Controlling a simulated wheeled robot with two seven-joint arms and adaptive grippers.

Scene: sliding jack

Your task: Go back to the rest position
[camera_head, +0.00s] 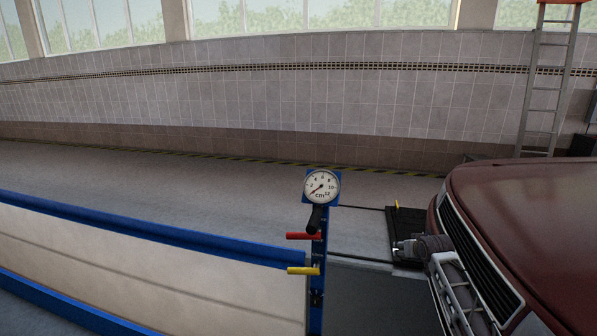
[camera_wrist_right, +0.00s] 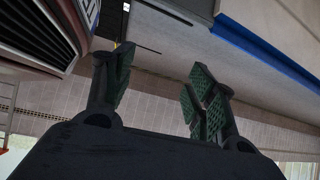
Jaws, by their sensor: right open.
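My right gripper (camera_head: 403,249) is at the front left corner of the dark red car (camera_head: 538,205) in the head view. In the right wrist view its two green-padded fingers (camera_wrist_right: 160,82) are spread apart with nothing between them. A blue control post (camera_head: 317,285) stands to the left, apart from the gripper. It carries a round cm gauge (camera_head: 321,186), a black handle (camera_head: 314,219), a red lever (camera_head: 303,236) and a yellow lever (camera_head: 303,271). My left gripper is out of view.
Blue rails (camera_head: 150,228) run along the left to the post. A black plate with a yellow piece (camera_head: 397,204) lies behind my right gripper. A ladder (camera_head: 545,85) leans at the back right wall. The grey floor (camera_head: 200,180) behind the rails is clear.

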